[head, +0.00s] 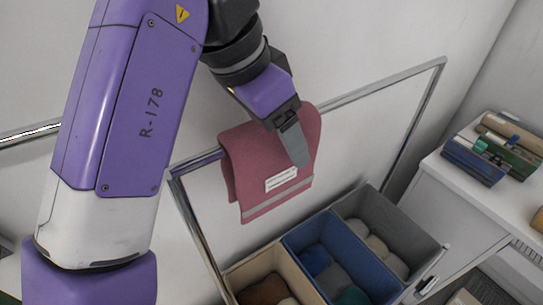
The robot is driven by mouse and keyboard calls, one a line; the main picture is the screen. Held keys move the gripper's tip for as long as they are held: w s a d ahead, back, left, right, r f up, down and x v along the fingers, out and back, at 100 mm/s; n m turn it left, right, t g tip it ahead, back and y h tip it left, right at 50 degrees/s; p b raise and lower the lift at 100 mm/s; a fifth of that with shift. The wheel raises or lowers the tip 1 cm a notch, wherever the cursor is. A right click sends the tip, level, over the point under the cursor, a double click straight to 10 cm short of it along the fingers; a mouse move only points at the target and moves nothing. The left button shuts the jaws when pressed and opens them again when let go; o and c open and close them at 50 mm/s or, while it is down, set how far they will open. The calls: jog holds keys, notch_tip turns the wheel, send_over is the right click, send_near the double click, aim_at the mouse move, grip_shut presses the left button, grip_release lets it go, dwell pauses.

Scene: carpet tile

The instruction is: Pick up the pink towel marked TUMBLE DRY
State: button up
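A dusty pink towel (254,152) hangs folded over a chrome rail (372,92), with a grey stripe near its lower edge. A white label (281,179) is on its front, its print too small to read. My gripper (295,148) comes down from above at the towel's upper right. One flat grey finger lies in front of the cloth, pointing down. The other finger is hidden, so I cannot tell whether the gripper is closed on the towel. The towel still lies over the rail.
Below the rail stand a beige bin (236,279), a blue bin (369,269) and a grey bin (412,235), with rolled cloths inside. A white cabinet (455,196) at right holds folded and rolled cloths (497,146). A pale wall is close behind the rail.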

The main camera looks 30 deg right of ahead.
jog(key=shift+f, duration=0.15)
grip_shut()
dwell(0.4)
